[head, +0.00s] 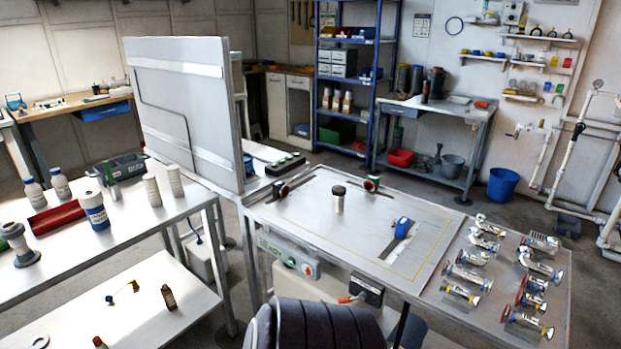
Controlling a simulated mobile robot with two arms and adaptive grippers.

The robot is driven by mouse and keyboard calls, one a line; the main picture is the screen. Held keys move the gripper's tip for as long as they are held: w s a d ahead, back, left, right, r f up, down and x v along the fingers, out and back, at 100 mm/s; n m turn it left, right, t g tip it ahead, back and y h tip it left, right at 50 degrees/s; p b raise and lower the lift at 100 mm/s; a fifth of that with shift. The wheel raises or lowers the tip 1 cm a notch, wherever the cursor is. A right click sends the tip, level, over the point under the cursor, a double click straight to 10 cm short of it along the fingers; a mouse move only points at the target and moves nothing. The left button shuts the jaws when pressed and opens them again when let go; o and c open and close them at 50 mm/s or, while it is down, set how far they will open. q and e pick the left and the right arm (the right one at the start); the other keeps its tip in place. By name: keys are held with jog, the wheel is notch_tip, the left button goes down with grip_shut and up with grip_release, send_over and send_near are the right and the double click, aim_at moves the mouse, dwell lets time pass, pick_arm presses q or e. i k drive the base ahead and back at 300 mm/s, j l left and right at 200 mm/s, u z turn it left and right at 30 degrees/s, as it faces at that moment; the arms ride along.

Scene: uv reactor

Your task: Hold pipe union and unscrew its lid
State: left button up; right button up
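A small upright pale cylinder with a wide black lid (339,191) stands near the middle of the metal worktable (262,212). It looks like the pipe union, with the lid seated on top of its pale body (339,206). I cannot tell its threads at this size. Neither of my grippers shows in the head view, and nothing is seen touching the union.
Round red and green-black fittings (281,189) (372,183) and a blue-topped piece (403,227) sit around the union. Several valves and pipe fittings (467,272) fill the table's right end. A tall grey panel (190,120) stands at the back left. A side table (130,228) holds bottles.

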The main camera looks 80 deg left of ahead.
aim_at(26, 257)
jog(key=u, duration=4.45)
jog(key=i+l, duration=0.15)
jog(key=i, duration=0.4)
jog(key=j+u, duration=0.05)
